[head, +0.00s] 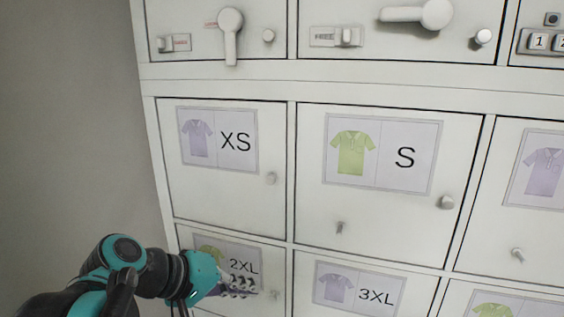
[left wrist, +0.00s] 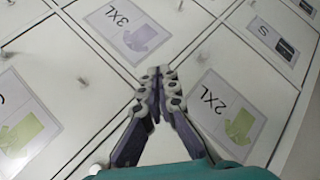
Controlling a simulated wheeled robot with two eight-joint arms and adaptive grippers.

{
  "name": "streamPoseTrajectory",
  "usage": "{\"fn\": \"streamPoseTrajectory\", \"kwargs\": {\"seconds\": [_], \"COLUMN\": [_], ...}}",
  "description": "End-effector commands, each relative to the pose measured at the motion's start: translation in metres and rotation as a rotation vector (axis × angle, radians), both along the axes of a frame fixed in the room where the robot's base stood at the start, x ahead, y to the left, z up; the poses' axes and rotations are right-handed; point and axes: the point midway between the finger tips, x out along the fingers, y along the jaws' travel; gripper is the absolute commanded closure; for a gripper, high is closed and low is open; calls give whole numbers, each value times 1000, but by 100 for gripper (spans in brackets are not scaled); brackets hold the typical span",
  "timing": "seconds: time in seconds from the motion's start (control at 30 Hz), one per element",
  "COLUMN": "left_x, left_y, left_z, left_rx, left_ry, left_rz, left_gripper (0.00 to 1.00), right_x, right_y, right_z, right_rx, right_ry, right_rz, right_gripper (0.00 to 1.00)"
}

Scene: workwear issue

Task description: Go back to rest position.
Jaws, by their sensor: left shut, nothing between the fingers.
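My left gripper (head: 244,288) is in front of the 2XL door (head: 215,237) at the lower left of the locker wall. Its teal and black arm comes in from the lower left. In the left wrist view the gripper's two fingers (left wrist: 156,84) are closed together with nothing between them. The fingers point towards the 2XL door's small knob (head: 275,295), and I cannot tell whether they touch the door. The arm and gripper hide part of the 2XL label (head: 243,267). My right gripper is not in view.
The XS door (head: 225,205) and S door (head: 385,222) are shut above, and the 3XL door (head: 303,305) is to the right. Lever handles (head: 230,35) stick out from the upper row. A bare grey wall (head: 65,130) is at the left.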

Motion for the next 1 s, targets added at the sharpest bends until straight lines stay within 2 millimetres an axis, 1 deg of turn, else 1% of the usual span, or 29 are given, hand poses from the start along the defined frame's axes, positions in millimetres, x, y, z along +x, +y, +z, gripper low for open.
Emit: {"fn": "streamPoseTrajectory", "kwargs": {"seconds": [0.03, 0.07, 0.1, 0.17, 0.2, 0.27, 0.3, 0.37, 0.4, 0.5, 0.6, 0.7, 1.0], "left_x": [-9, -13, -19, -29, -35, -45, -52, -61, -66, -78, -84, -87, -88], "left_y": [5, 9, 16, 26, 34, 46, 55, 67, 75, 92, 104, 110, 110], "left_z": [-54, -77, -109, -155, -187, -233, -263, -303, -328, -375, -402, -412, -413], "left_rx": [65, 108, 166, 255, 314, 405, 466, 553, 608, 722, 798, 835, 839], "left_ry": [-4, -6, -11, -21, -30, -45, -55, -75, -86, -116, -137, -148, -149], "left_rz": [0, 0, 0, -1, -2, -5, -8, -14, -18, -28, -35, -39, -39], "left_gripper": [100, 100, 100, 100, 100, 100, 100, 100, 100, 100, 100, 100, 100], "right_x": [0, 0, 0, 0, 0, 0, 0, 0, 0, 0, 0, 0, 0], "right_y": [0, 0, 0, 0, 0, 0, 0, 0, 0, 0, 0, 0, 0], "right_z": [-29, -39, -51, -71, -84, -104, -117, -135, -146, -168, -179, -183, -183], "right_rx": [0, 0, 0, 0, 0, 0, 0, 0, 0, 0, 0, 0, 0], "right_ry": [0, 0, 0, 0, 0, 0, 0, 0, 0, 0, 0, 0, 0], "right_rz": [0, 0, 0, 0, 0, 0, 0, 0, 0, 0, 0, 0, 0], "right_gripper": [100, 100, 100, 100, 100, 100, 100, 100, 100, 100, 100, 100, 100]}}
